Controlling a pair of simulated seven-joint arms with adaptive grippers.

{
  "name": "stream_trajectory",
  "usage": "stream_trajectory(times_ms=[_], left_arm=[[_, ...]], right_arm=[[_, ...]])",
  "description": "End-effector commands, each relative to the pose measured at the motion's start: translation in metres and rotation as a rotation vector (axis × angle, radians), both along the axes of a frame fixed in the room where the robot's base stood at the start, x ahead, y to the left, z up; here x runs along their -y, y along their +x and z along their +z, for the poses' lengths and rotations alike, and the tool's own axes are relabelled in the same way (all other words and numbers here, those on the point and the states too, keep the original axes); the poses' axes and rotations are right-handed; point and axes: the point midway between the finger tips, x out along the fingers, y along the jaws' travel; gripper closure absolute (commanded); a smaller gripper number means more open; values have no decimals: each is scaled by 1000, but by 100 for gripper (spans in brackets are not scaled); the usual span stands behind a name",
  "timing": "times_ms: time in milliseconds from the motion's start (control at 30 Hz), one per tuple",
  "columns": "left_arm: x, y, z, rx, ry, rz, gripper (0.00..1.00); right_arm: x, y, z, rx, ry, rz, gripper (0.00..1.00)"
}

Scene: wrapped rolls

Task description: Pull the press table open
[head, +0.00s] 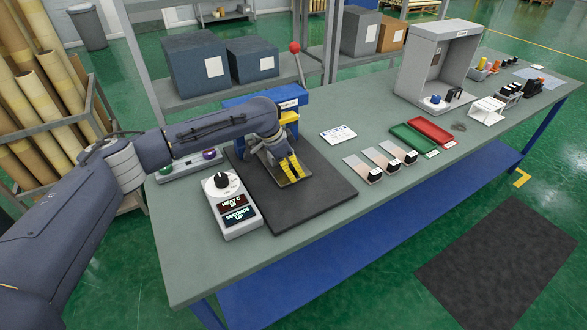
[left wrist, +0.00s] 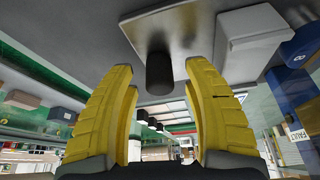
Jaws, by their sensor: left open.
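The press (head: 292,98) stands on a dark base board (head: 315,190), with a blue body, a yellow part and a red ball-topped lever. My left gripper (head: 288,169) is in front of the press, low over the board, its yellow fingers pointing down. It hides most of the press table in the head view. In the left wrist view, a grey metal plate, seemingly the press table (left wrist: 200,22), carries a dark round knob (left wrist: 159,75). The open fingers (left wrist: 160,92) lie on either side of the knob in the picture, with visible gaps. My right gripper is out of view.
A control box (head: 232,207) with a dial and displays stands left of the board. A button strip (head: 190,166) lies behind it. To the right are a white card (head: 338,134), several small plates with black blocks, green (head: 412,139) and red (head: 431,131) trays and a grey booth (head: 437,62).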

Motion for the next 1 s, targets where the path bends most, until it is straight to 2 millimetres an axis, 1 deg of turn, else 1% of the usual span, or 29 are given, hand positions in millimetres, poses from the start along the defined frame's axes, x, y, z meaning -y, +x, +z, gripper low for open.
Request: stream_trajectory(times_ms=[133,467,900,1000], left_arm=[[2,1,-5,0,0,0,50],[2,1,-5,0,0,0,50],[2,1,-5,0,0,0,100],[2,1,-5,0,0,0,100]], right_arm=[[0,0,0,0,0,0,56],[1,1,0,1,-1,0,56],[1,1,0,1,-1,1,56],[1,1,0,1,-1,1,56]])
